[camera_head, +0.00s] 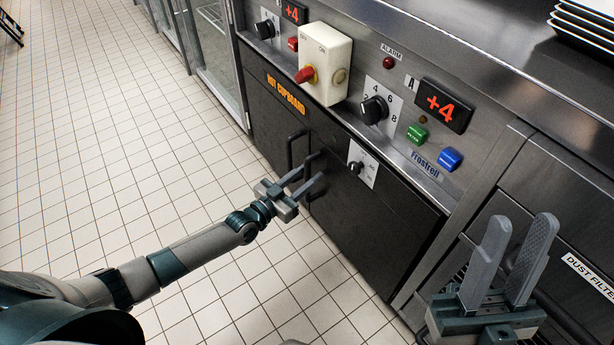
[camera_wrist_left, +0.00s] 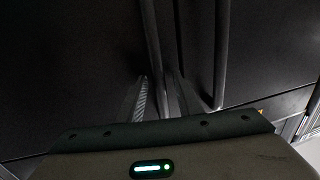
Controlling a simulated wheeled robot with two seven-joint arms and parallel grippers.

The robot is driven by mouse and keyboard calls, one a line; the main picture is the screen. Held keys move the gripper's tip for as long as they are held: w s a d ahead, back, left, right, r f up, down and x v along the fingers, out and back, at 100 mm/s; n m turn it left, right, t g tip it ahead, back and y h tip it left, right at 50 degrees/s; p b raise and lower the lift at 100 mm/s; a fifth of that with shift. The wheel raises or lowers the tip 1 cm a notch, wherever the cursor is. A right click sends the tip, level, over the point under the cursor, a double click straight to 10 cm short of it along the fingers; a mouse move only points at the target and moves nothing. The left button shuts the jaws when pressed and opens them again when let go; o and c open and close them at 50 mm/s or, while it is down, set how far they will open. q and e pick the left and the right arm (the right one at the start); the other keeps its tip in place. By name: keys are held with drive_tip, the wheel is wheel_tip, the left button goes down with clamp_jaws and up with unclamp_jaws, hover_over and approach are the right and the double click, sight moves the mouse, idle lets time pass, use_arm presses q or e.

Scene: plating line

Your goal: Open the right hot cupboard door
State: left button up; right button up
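The hot cupboard has dark double doors under an orange label (camera_head: 286,95). The right door (camera_head: 375,215) is shut and carries a vertical bar handle (camera_head: 309,170) by the middle seam. The left door's handle (camera_head: 290,152) stands just beside it. My left gripper (camera_head: 311,172) is at the right door's handle, its fingers spread to either side of the bar. In the left wrist view, apparently upside down, this bar (camera_wrist_left: 153,45) runs between the fingers and the other handle (camera_wrist_left: 221,50) is to the right. Contact with the bar is unclear. My right gripper (camera_head: 520,232) is open and empty.
Above the doors is a control panel with a knob (camera_head: 375,109), a white switch box (camera_head: 325,62) and green and blue buttons. A dust filter panel (camera_head: 590,275) is at the right, near my right gripper. The tiled floor (camera_head: 110,130) at left is clear.

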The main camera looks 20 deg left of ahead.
use_arm(q)
drive_tip(key=shift+c, duration=0.5)
clamp_jaws()
drive_tip(key=shift+s, duration=0.15)
